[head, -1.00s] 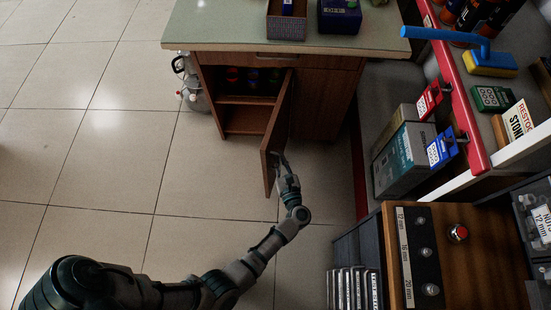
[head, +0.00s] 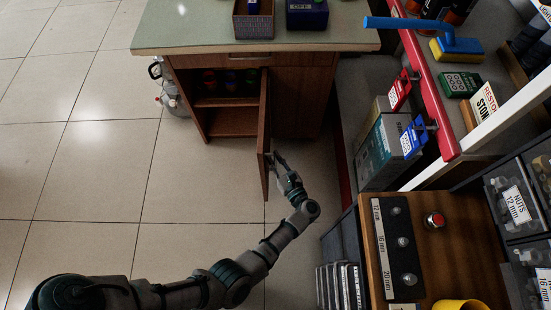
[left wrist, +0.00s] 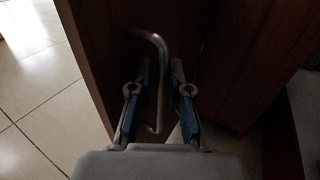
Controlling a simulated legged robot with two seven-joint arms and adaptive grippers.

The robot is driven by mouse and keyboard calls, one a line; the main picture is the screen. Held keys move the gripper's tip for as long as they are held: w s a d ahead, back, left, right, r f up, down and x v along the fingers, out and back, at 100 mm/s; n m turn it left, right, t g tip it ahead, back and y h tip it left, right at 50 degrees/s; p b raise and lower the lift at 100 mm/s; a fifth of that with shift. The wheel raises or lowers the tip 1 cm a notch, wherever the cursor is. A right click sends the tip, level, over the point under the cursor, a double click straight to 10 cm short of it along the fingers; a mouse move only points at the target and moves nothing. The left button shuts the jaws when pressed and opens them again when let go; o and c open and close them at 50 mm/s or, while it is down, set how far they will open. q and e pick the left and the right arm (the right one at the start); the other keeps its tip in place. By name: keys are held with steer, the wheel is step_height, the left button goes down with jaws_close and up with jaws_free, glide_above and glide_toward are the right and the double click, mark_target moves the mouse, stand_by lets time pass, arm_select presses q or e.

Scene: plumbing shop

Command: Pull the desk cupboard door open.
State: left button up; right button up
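The desk (head: 230,62) has a brown wooden body and a pale green top. Its cupboard door (head: 264,135) stands open, seen nearly edge-on in the head view, and shelves show inside. In the left wrist view the door's face (left wrist: 98,35) carries a bent metal bar handle (left wrist: 159,60). My left gripper (head: 275,158) is at the door's outer face. In the left wrist view the left gripper's two blue-padded fingers (left wrist: 162,70) stand apart, one on each side of the handle, with gaps visible. My right gripper is in neither view.
A workbench with a wooden panel (head: 440,255) stands at the lower right. A grey box (head: 383,150) stands right of the desk under a red-edged shelf (head: 425,85). A metal canister (head: 172,95) is left of the desk. The tiled floor (head: 90,170) at left is clear.

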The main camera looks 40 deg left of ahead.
arm_select(q)
steer(key=shift+o, duration=0.6)
steer(key=shift+d, duration=0.15)
steer(key=v, duration=1.1)
steer(key=shift+d, duration=0.3)
steer(key=shift+s, duration=0.1)
